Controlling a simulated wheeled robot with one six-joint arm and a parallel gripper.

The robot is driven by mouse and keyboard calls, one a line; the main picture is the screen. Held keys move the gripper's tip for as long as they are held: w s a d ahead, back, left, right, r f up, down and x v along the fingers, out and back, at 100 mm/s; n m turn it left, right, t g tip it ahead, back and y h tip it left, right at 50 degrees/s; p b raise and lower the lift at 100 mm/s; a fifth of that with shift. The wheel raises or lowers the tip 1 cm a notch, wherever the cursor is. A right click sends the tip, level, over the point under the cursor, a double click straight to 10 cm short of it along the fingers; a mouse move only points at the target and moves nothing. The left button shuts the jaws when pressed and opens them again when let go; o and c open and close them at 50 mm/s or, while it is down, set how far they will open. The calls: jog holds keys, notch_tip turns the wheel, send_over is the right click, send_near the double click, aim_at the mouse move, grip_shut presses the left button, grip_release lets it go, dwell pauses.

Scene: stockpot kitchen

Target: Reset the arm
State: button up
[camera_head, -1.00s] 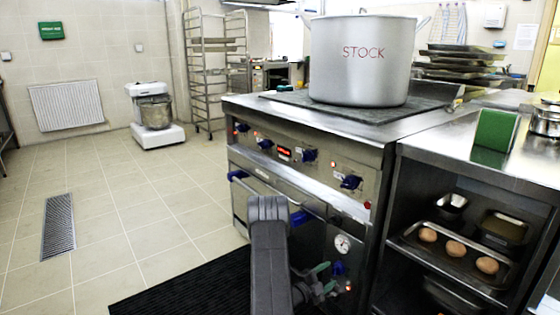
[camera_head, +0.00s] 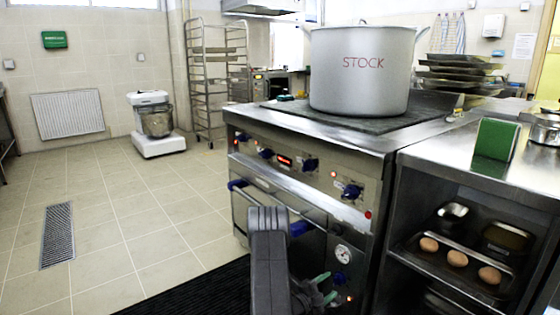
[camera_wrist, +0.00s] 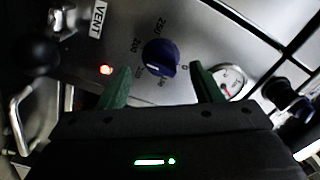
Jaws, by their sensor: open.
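My gripper (camera_wrist: 158,88) is open in the wrist view, with its two green fingers spread apart and nothing between them. It faces the front panel of the stove (camera_head: 310,180). A blue temperature knob (camera_wrist: 160,58) with numbers around it shows beyond the fingertips, apart from them as far as I can tell. In the head view my arm (camera_head: 268,255) rises in front of the stove, and the green fingers show low at its right, near a lit front. The fingertips' exact distance to the stove is unclear.
A large pot marked STOCK (camera_head: 362,75) stands on the stove top. An open steel cabinet at right holds a tray (camera_head: 455,275) with several round brown items. A black mat (camera_head: 190,290) lies before the stove.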

aim_at(334, 282)
jog(key=p+v, duration=0.3)
jog(key=v, duration=0.7)
jog(key=b+x, duration=0.4)
jog(key=x, duration=0.9)
jog(key=shift+w+d+f+b, duration=0.1)
jog(key=shift+d+b, duration=0.1)
jog(key=shift+b, duration=0.2)
jog(key=shift+a+n, duration=0.15)
jog(key=shift+n, duration=0.55)
jog(key=n+p, duration=0.1)
jog(key=n, duration=0.3)
jog(key=shift+r, duration=0.2)
jog(key=n+p, duration=0.2)
jog(key=shift+r+n+p, duration=0.1)
jog(key=shift+n+p, duration=0.2)
jog(key=shift+p, duration=0.05)
jog(key=n+p, duration=0.4)
jog(key=p+v, duration=0.1)
jog(key=v, duration=0.7)
jog(key=shift+s+f, duration=0.2)
jog(key=shift+s, duration=0.1)
jog(key=shift+w+r, duration=0.1)
